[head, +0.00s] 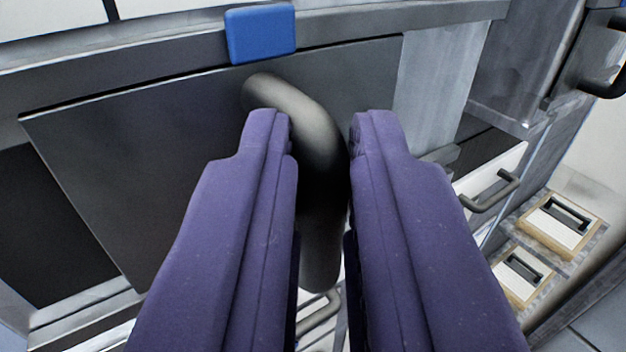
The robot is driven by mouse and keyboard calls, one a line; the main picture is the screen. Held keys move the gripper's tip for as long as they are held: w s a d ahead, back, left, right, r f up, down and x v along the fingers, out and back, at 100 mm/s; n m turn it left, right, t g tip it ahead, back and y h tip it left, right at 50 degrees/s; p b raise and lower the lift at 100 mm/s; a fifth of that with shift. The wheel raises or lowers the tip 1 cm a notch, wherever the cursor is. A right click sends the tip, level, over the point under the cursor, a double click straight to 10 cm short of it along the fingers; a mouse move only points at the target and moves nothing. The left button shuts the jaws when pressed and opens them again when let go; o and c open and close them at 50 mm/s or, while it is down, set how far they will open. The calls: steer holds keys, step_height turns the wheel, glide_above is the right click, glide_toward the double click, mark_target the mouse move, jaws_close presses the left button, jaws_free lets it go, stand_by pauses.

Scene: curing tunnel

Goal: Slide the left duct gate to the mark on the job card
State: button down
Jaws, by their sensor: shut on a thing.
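A dark grey gate plate (150,160) sits in a metal frame and fills the middle left of the view. A thick dark bar handle (318,235) stands out from its right part. My gripper (321,125), with two purple fingers, is shut on this handle, one finger on each side. A blue block (260,33) sits on the upper rail just above the handle's top. A dark opening (50,225) shows left of the plate. The fingers hide part of the plate and handle. No job card or mark can be made out.
Right of the plate is a bare light metal panel (435,85). Another dark handle (602,80) juts out at the upper right edge. A drawer-like handle (490,192) and two wood-framed panels with dark handles (558,222) lie lower right. Another pale bar (318,312) shows below the gripped handle.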

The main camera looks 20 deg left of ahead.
steer(key=shift+w+d+r+p, duration=0.15)
steer(key=shift+w+d+p, duration=0.2)
steer(key=shift+w+d, duration=0.35)
steer(key=shift+a, duration=0.15)
steer(key=c, duration=1.1)
jaws_free()
steer(key=shift+s, duration=0.1)
steer(key=b+v, duration=0.2)
steer(key=v, duration=0.6)
